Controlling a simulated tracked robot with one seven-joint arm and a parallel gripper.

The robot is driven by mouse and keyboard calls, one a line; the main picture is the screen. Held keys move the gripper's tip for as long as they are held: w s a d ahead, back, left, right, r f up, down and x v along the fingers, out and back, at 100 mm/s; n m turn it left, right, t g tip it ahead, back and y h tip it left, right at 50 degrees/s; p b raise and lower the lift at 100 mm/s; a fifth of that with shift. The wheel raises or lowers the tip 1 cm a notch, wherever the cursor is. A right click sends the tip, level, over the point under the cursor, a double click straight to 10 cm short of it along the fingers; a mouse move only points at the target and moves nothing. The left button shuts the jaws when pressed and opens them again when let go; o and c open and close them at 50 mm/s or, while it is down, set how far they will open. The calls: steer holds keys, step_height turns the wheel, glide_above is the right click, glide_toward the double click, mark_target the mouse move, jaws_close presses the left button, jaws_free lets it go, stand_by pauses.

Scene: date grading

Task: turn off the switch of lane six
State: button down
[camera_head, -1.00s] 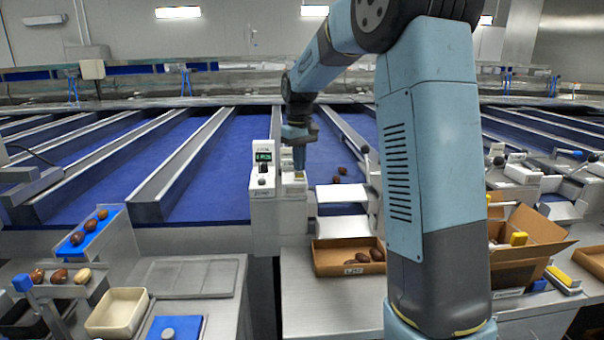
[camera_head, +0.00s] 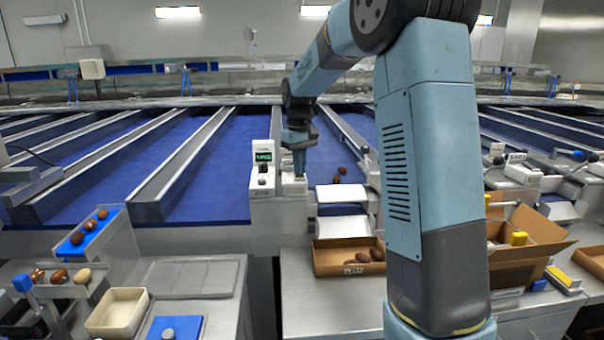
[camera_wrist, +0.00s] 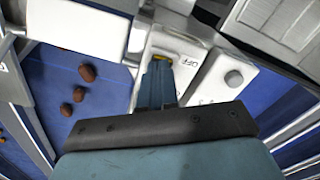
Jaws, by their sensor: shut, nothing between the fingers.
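My gripper (camera_head: 299,172) points down over the white switch box (camera_head: 283,212) at the front of the blue lane, right of a display unit (camera_head: 262,168) with a lit green screen and a dark knob. In the wrist view my gripper (camera_wrist: 157,75) is shut and empty, its tips at the box top beside an "OFF" mark (camera_wrist: 186,65). A small yellow part (camera_wrist: 163,58) shows just past the tips. Whether the fingertips touch the switch cannot be told, and its position is mostly hidden by the fingers. The lane number is not readable.
Dates (camera_head: 340,174) lie on the blue belt right of the box. A cardboard tray (camera_head: 326,269) with dates stands below on the steel table. A round grey knob (camera_wrist: 233,78) is near my fingers in the wrist view. My arm hides part of the right side.

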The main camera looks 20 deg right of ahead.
steer(key=shift+f, duration=0.2)
steer(key=shift+r, duration=3.45)
steer(key=shift+r, duration=0.1)
